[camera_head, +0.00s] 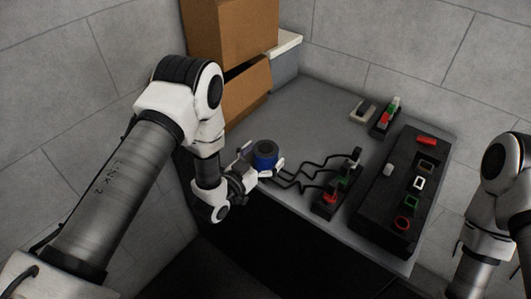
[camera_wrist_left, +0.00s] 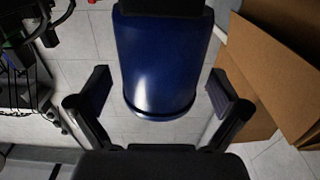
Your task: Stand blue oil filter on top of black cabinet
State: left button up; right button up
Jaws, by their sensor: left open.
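The blue oil filter (camera_head: 265,155) is a short upright cylinder with a dark grey top, near the left front edge of the grey worktop. My left gripper (camera_head: 261,163) is open around it in the head view. In the left wrist view the blue filter (camera_wrist_left: 160,65) lies between the two open fingers, with a narrow gap on each side. A long black box (camera_head: 385,185) with coloured fittings on top stands on the right of the worktop; I cannot tell whether it is the black cabinet. My right arm shows at the right edge, its gripper out of view.
The grey worktop (camera_head: 325,108) has free room at its back and middle. Cardboard boxes (camera_head: 235,30) stand at the back left, beside a grey box (camera_head: 286,62). A small black connector block (camera_head: 338,185) with dark cables lies right of the filter. Small items (camera_head: 385,117) lie behind.

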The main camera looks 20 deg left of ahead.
pick_arm(q)
jog(key=shift+f, duration=0.1)
jog(key=c, duration=1.6)
